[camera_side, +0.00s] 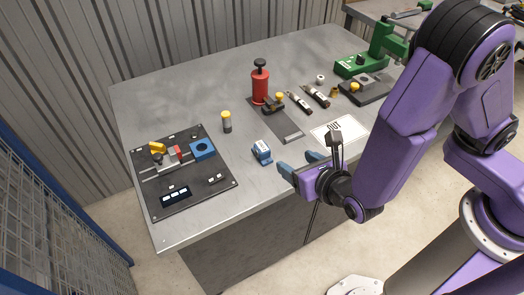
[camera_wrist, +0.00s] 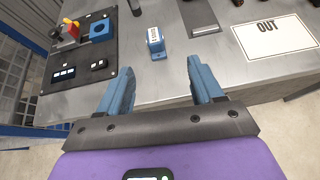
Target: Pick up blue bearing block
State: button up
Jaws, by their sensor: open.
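A small blue block with a white lettered label (camera_side: 262,153) stands on the grey table near its front edge. It also shows in the wrist view (camera_wrist: 155,44), just beyond and between my fingertips. A blue square piece with a dark round hole (camera_side: 203,149) sits on the black panel to its left, also seen in the wrist view (camera_wrist: 102,31). I cannot tell for sure which of the two is the bearing block. My gripper (camera_side: 299,163) is open and empty, its blue fingers apart (camera_wrist: 160,70). It is right of the labelled block in the side view and not touching it.
The black panel (camera_side: 220,181) carries a yellow and red clamp (camera_side: 158,148). A yellow-capped cylinder (camera_side: 227,122), red bottle (camera_side: 260,86), dark strip (camera_side: 277,125), white OUT sheet (camera_side: 351,130) and green press (camera_side: 376,55) stand around. Table between panel and labelled block is clear.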

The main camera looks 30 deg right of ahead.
aim_at(263, 148)
jog(key=shift+n, duration=0.4)
jog(key=x, duration=1.1)
jog(key=a+x, duration=0.1)
jog(key=x, duration=0.5)
jog(key=shift+w+a+f, duration=0.1)
jog(key=shift+w+f, duration=0.05)
jog(key=shift+f, duration=0.25)
jog(key=shift+r, duration=0.1)
grip_shut()
